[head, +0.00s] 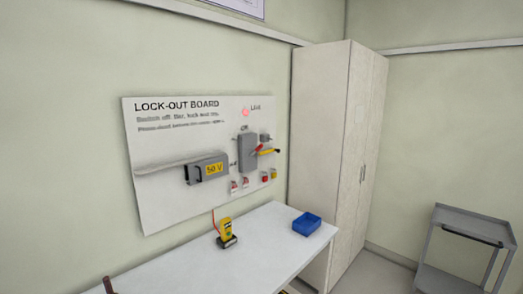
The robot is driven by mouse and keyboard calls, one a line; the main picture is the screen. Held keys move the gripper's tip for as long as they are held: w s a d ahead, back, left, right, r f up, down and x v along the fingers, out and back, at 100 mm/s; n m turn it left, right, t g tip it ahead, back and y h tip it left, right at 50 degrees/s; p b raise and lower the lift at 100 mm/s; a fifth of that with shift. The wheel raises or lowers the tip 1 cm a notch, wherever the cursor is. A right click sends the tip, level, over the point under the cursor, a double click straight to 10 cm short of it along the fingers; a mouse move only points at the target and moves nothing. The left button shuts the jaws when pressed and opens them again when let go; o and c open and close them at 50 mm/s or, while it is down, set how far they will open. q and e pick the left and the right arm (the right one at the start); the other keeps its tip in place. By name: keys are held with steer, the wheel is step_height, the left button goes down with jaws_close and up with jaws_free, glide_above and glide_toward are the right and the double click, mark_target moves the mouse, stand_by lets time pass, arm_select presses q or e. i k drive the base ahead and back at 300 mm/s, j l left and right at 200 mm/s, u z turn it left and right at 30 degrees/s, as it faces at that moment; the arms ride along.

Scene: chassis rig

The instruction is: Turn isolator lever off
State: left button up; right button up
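The isolator, a grey box (247,151), is mounted on the white lock-out board (160,212) on the wall. The small position marks near the lever are too small to read.
A grey unit marked 50 V (208,168) sits left of the isolator; small red and yellow tags hang below. A white table (185,270) holds a yellow meter (225,232) and blue bin (307,224). A cabinet (325,150) and grey cart (470,225) stand right.

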mark_target(260, 146)
steer(key=i+l, duration=0.5)
steer(key=l, duration=0.2)
steer(key=i+l+u, duration=0.1)
steer(key=i+l, duration=0.35)
steer(key=l, duration=0.3)
steer(key=i+l+u, duration=0.1)
steer(key=i+l, duration=0.15)
steer(key=l, duration=0.15)
steer(key=i+l, duration=0.2)
steer(key=l, duration=0.15)
steer(key=i+l, duration=0.25)
steer(key=l, duration=0.15)
steer(key=u, duration=0.05)
